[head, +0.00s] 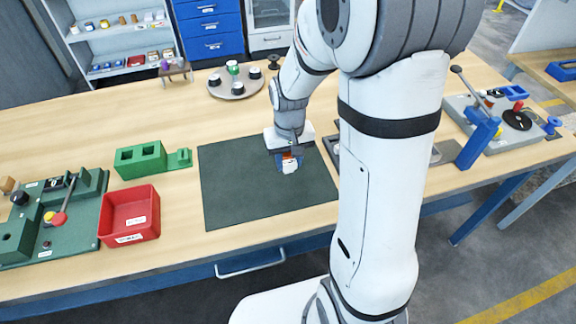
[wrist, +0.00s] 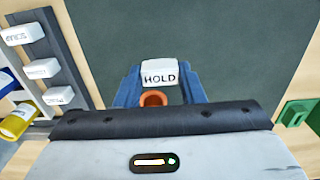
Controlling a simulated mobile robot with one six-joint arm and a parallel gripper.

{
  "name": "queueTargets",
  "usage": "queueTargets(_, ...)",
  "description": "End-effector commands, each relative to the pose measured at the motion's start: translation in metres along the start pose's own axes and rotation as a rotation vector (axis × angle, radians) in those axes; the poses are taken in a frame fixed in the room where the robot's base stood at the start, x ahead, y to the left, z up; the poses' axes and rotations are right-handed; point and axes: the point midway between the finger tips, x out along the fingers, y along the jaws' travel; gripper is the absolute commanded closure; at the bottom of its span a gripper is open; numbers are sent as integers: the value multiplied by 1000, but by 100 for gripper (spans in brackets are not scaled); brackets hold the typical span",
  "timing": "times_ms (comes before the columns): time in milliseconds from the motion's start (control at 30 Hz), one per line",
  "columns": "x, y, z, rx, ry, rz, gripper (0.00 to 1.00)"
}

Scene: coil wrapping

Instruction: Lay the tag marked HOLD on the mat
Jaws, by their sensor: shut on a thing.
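My gripper (head: 290,163) is over the right part of the dark green mat (head: 232,198). It is shut on a white tag marked HOLD (wrist: 159,73), which shows between the blue fingers in the wrist view. The mat (wrist: 240,45) fills the background behind the tag there. In the head view the tag (head: 289,168) shows as a small white patch at the fingertips. I cannot tell whether the tag touches the mat.
More white tags, one reading SCRAP (wrist: 22,34), lie in a dark rack left in the wrist view. A red bin (head: 130,215) and green block (head: 141,160) stand left of the mat. A round tray (head: 236,85) stands behind. The mat's left part is clear.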

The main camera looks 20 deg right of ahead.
Motion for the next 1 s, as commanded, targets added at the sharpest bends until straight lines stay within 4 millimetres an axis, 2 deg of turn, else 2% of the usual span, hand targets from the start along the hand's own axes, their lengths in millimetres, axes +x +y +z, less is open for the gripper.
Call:
queueTargets(233,33,1,1,1,-4,0,86)
queueTargets(667,42,1,0,2,0,0,86)
queueTargets(700,40,1,0,3,0,0,62)
queueTargets(933,39,1,0,3,0,0,43)
queueTargets(1000,39,2,0,3,0,0,43)
